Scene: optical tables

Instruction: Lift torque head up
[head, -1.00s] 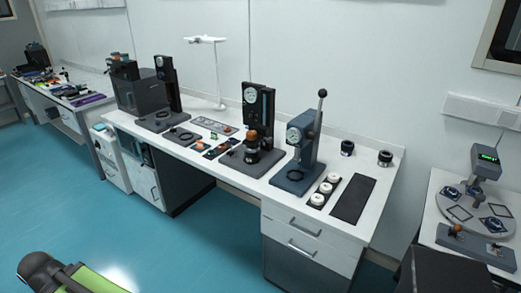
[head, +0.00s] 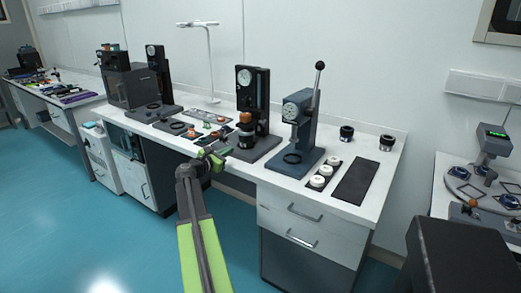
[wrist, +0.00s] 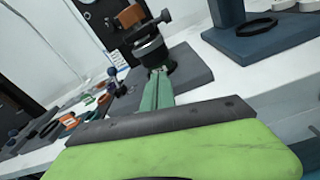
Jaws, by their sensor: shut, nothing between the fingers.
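The torque head, which I take to be the black round part with an orange-brown top (head: 246,128), is on the black gauge stand (head: 262,95) in the middle of the bench. In the wrist view its dark round body (wrist: 152,50) is just beyond my fingertips, with the orange-brown block (wrist: 130,16) above it. My gripper (head: 214,158) is at the bench's front edge, to the left of and in front of the stand. In the wrist view my gripper (wrist: 158,72) is shut and empty, pointing at the head. Whether the fingertips touch it I cannot tell.
A blue-grey lever press (head: 300,125) stands right of the gauge stand. White round parts (head: 322,176) and a dark mat (head: 356,180) lie further right. Small parts on trays (head: 205,118) lie left of the stand. The bench front edge is close under my arm.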

